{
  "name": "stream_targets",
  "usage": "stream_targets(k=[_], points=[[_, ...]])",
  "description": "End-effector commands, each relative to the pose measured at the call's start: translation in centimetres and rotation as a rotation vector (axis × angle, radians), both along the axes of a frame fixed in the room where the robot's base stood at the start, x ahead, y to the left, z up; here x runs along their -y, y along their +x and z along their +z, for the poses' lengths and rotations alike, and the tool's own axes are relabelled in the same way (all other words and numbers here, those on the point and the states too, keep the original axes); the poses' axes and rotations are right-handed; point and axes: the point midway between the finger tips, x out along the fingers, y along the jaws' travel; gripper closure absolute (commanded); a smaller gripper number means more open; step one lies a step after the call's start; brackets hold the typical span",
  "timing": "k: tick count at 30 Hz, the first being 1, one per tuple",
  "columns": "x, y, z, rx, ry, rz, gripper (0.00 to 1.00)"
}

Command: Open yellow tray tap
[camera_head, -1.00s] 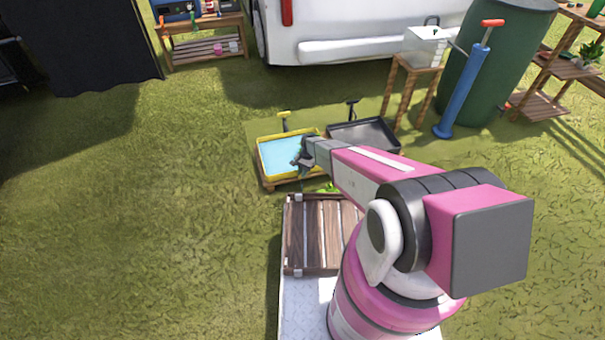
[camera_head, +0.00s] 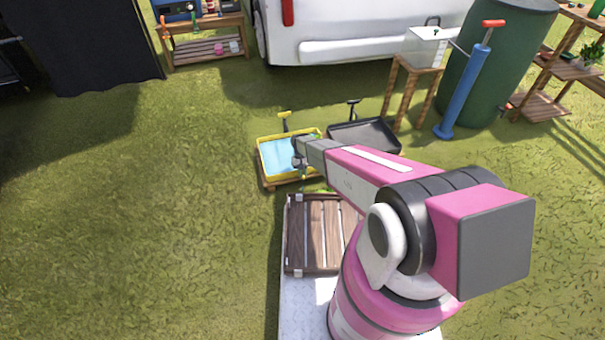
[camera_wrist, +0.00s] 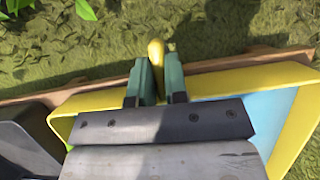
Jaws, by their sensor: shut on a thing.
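The yellow tray (camera_head: 262,160) holds pale blue water and sits on a low wooden base on the grass, in the middle of the head view. Its rim also shows in the wrist view (camera_wrist: 218,84). A yellow tap handle (camera_wrist: 156,52) stands at the tray's near side in the wrist view. My gripper (camera_wrist: 159,84) is shut on this handle, one green finger on each side of it. In the head view my gripper (camera_head: 300,158) is over the near right part of the yellow tray, and the tap there is too small to make out.
A black tray (camera_head: 362,136) stands right beside the yellow one. A yellow-topped tap (camera_head: 285,118) rises behind the yellow tray. A wooden slatted crate (camera_head: 314,235) is in front. A blue pump (camera_head: 462,92) and a green barrel (camera_head: 510,60) stand at the right. Open grass lies left.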

Motion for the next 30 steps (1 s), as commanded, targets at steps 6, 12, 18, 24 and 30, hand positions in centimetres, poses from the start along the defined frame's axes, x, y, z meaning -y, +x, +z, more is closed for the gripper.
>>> stream_targets(k=[6, 12, 18, 24, 30], points=[[-0.03, 0.04, 0.07, 0.002, 0.000, 0.048, 1.00], [-0.03, 0.04, 0.07, 0.002, 0.000, 0.060, 1.00], [-0.02, 0.05, 0.06, 0.002, 0.000, 0.061, 1.00], [-0.02, 0.05, 0.05, 0.002, 0.000, 0.060, 0.61], [-0.03, 0.02, 0.03, 0.001, 0.001, 0.058, 0.61]])
